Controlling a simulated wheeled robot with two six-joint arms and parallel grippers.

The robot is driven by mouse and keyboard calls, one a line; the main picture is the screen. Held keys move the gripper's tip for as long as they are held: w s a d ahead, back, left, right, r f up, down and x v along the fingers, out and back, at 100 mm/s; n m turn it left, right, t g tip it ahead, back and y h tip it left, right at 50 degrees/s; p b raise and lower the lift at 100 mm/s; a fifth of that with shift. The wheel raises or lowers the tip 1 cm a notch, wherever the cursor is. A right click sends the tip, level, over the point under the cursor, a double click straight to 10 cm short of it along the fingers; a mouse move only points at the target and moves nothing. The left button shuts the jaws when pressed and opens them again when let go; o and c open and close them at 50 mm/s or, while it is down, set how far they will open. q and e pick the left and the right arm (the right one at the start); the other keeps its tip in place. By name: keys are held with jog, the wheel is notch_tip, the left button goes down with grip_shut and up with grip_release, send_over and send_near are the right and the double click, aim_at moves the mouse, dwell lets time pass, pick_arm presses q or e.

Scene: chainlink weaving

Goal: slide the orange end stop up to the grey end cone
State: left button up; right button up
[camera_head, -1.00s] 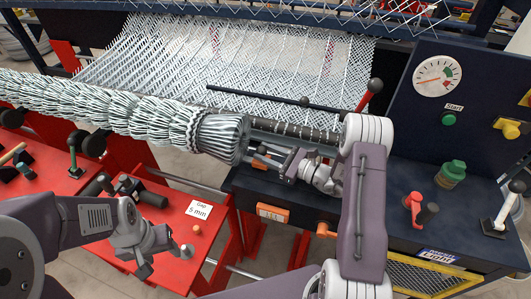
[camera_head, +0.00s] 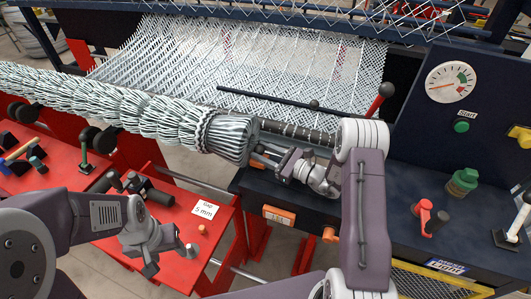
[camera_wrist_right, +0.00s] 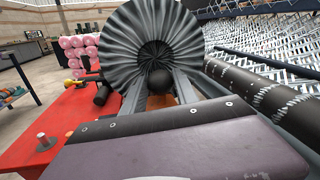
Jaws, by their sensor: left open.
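The grey end cone (camera_head: 232,138) is the ribbed end at the right of the woven mesh roll; its hollow end face (camera_wrist_right: 152,35) fills the top of the right wrist view. My right gripper (camera_head: 262,157) is close to the cone's end face. Its fingers (camera_wrist_right: 160,84) are apart, with a black ball between them in that view. I cannot tell if they touch it. An orange patch (camera_wrist_right: 160,102) shows between the fingers, partly hidden; I cannot tell if it is the end stop. My left gripper (camera_head: 170,258) is open and empty over the red table, near a small grey knob (camera_head: 191,251).
An orange box with a display (camera_head: 279,216) is on the dark bench front, with an orange part (camera_head: 330,235) beside it. A "5 mm" card (camera_head: 204,210) lies on the red table.

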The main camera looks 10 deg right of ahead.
jog(key=shift+o, duration=1.4)
jog(key=shift+a, duration=0.1)
jog(key=shift+w+a, duration=0.1)
jog(key=v, duration=0.9)
